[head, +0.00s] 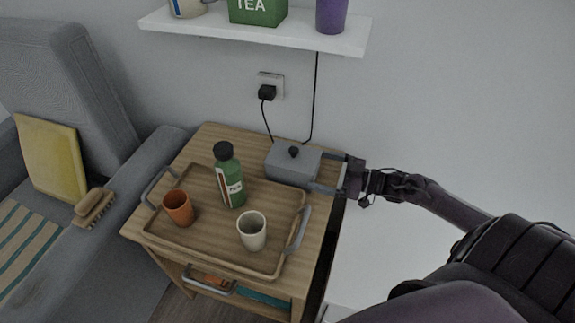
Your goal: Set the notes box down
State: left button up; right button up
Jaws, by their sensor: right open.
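The notes box appears to be the grey lidded box (291,167) with a dark knob on top. It appears to rest level on the wooden side table (208,139), at the back right behind the tray. My right gripper (323,172) comes in from the right. It is open, with one finger on the far side and one on the near side of the box's right end. Whether the fingers touch the box cannot be told. My left gripper is out of view.
A wooden tray (190,240) holds a green bottle (230,178), an orange cup (178,209) and a cream cup (251,232). A black cable (316,95) hangs behind the box. A white shelf (250,33) is above. A grey armchair (95,75) stands left.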

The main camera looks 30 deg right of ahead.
aim_at(302, 166)
jog(key=shift+w+a, duration=0.2)
jog(key=shift+w, duration=0.15)
jog(key=b+x, duration=0.1)
jog(key=x, duration=0.3)
jog(key=shift+w+a, duration=0.1)
jog(key=shift+a, duration=0.3)
jog(key=shift+w+a+f, duration=0.1)
jog(key=shift+w+a, duration=0.1)
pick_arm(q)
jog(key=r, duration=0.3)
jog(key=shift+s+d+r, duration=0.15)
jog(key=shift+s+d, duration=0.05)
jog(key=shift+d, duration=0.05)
pick_arm(e)
jog(key=shift+c, duration=0.3)
jog(key=c, duration=1)
jog(key=shift+c, duration=0.3)
jog(key=shift+r, duration=0.25)
